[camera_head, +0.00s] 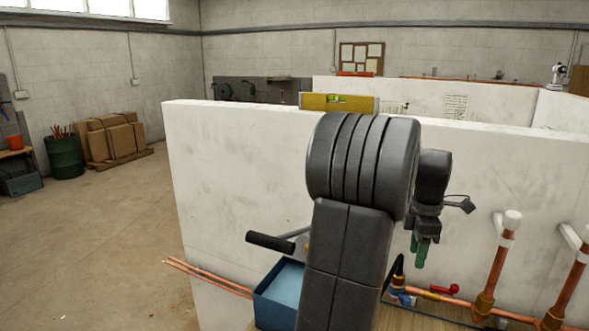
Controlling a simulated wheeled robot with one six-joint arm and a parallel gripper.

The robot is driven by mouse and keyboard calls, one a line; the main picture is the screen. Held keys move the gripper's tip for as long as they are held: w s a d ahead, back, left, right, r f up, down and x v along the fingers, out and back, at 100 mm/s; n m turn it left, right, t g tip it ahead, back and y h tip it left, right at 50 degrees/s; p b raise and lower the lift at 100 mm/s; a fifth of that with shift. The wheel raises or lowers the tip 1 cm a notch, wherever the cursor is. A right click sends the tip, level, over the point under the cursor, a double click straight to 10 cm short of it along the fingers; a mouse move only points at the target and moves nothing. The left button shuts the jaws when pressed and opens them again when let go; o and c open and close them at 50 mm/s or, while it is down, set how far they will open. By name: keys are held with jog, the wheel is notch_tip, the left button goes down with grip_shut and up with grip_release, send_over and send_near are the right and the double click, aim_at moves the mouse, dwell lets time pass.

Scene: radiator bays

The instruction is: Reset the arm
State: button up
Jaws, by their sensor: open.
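My arm stands in the middle of the head view, folded, its large dark grey joint covering part of the white partition wall (235,150). My gripper (424,245) hangs to the right of that joint, pointing down in front of the wall, above the copper pipework. It is open, with a green part at its tip. I see nothing held between the fingers, though they are small here and partly hidden by the arm.
A blue bin (277,292) stands left of my arm beside long copper rods (205,277). Upright copper pipes (495,262) with white caps stand at right. A yellow level (338,103) rests on the wall top. A green barrel (64,156) and cardboard boxes (112,136) stand beyond open floor at left.

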aim_at(408, 298)
notch_tip(408, 298, down, 14)
jog(key=shift+f+p, duration=0.1)
jog(key=shift+p, duration=0.25)
jog(key=a+m, duration=0.1)
jog(key=m, duration=0.1)
jog(key=a+m, duration=0.1)
jog(key=m, duration=0.1)
jog(key=shift+w+a+m, duration=0.1)
jog(key=shift+a+m, duration=0.25)
jog(key=shift+m, duration=0.05)
jog(key=shift+w+a+m, duration=0.25)
jog(key=shift+a+m, duration=0.15)
jog(key=shift+m, duration=0.5)
jog(key=shift+w+a+m, duration=0.3)
jog(key=shift+a+m, duration=0.1)
jog(key=shift+m, duration=0.5)
jog(key=shift+w+a+m, duration=0.25)
jog(key=shift+a+m, duration=0.15)
jog(key=shift+m, duration=0.5)
